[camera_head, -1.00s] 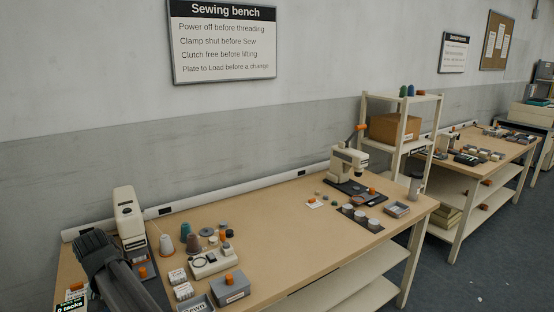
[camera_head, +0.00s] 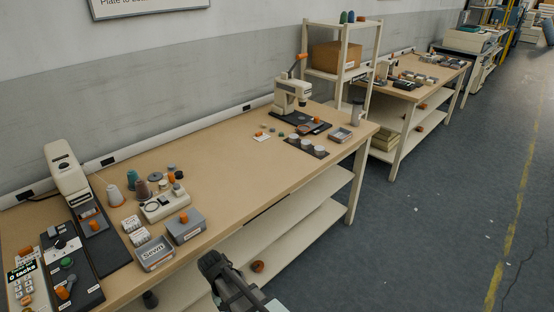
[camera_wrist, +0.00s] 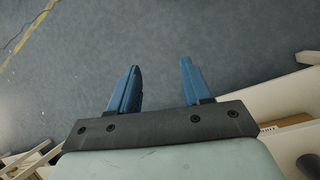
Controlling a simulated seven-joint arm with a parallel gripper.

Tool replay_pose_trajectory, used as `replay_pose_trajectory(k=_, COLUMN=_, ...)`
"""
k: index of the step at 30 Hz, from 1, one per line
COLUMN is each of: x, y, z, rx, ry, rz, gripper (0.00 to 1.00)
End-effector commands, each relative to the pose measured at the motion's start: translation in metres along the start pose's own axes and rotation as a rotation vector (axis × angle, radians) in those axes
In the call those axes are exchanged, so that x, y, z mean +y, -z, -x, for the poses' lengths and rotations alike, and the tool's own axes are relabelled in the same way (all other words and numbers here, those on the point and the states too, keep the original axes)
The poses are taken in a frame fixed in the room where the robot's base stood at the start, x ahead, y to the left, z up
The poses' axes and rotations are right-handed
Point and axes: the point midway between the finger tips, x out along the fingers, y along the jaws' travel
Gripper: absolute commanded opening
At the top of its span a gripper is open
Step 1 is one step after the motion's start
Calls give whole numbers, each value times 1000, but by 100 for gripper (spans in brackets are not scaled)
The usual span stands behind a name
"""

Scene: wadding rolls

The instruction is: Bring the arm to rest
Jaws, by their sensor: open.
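My arm's dark end shows at the bottom of the head view, in front of the bench's front edge and apart from everything on it. In the wrist view my gripper (camera_wrist: 160,85) has its two blue fingers spread wide, with only grey floor between and beyond them. It holds nothing. The fingertips cannot be made out in the head view.
The sewing bench (camera_head: 215,165) carries a machine (camera_head: 68,178) at left, thread cones, grey boxes (camera_head: 186,226) and a second machine (camera_head: 290,95) farther back. A shelf rack (camera_head: 340,75) and another bench (camera_head: 430,80) stand beyond. The floor (camera_head: 430,220) at right is mostly clear.

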Motion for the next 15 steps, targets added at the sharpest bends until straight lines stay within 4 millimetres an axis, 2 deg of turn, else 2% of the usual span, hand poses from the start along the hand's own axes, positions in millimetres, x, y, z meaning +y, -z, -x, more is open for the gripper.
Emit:
replay_pose_trajectory(k=1, x=14, y=-6, z=-21, rx=-17, ry=15, rz=-17, gripper=48)
replay_pose_trajectory(k=6, x=48, y=-20, z=-80, rx=-60, ry=69, rz=-60, gripper=48)
replay_pose_trajectory(k=15, x=93, y=-66, z=-178, rx=-129, ry=171, rz=-144, gripper=48)
